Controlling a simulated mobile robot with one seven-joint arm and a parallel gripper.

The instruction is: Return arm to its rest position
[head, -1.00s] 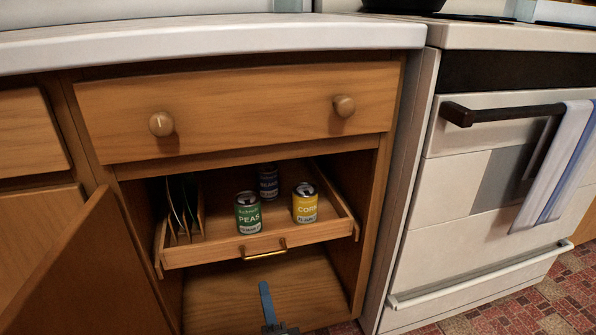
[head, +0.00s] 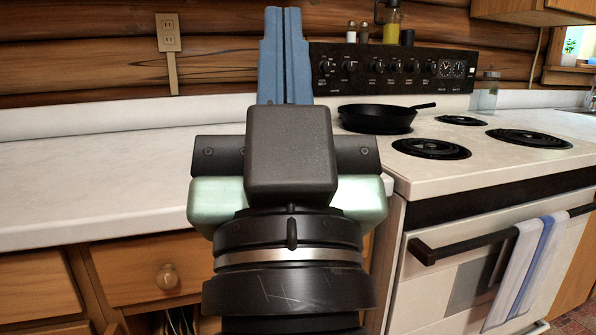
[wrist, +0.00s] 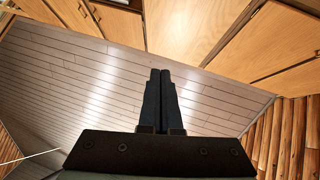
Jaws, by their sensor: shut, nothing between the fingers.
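My gripper (head: 283,55) is raised in the middle of the head view, above the level of the white countertop. Its two blue fingers point up and lie side by side, shut with nothing between them. In the wrist view the closed fingers (wrist: 160,85) show dark against the ceiling. Behind my arm, at the bottom left of the head view, a wooden drawer (head: 130,268) with a round knob is partly covered. The space under it is mostly hidden by my arm and the frame edge.
The white countertop (head: 90,180) is bare to the left. A stove (head: 500,175) stands at the right with a black pan (head: 377,120) on a back burner. Towels (head: 520,262) hang on its oven handle. A log wall (head: 90,50) rises behind. The wrist view shows ceiling planks (wrist: 80,75) and cabinets (wrist: 190,25).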

